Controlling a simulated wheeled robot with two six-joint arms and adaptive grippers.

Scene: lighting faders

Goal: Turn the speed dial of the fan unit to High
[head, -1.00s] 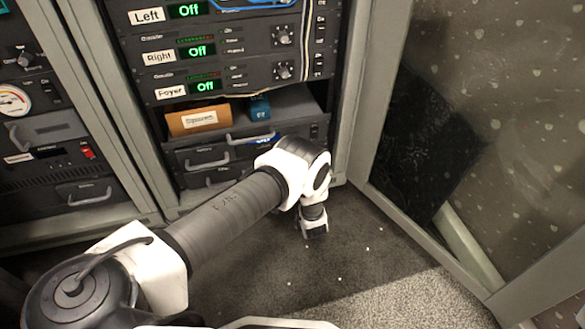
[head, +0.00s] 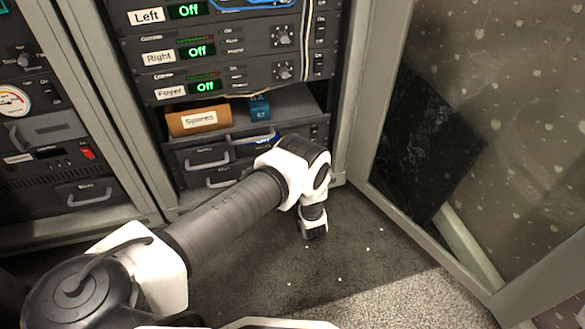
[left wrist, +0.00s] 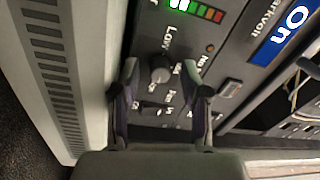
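In the left wrist view, a dark round dial (left wrist: 160,70) sits on a dark panel with white lettering. A label beside it seems to read "Low"; the other lettering is partly hidden, and I cannot tell where the dial points. My left gripper (left wrist: 160,76) is open, with one finger on either side of the dial and a visible gap to it. I cannot tell how deep the fingertips reach. In the head view my left arm crosses the lower rack, and its gripper is hidden. My right gripper is in neither view.
In the head view, a "Spares" box (head: 198,119) and a blue box (head: 260,108) sit on a rack shelf. An open door (head: 500,130) stands at right.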

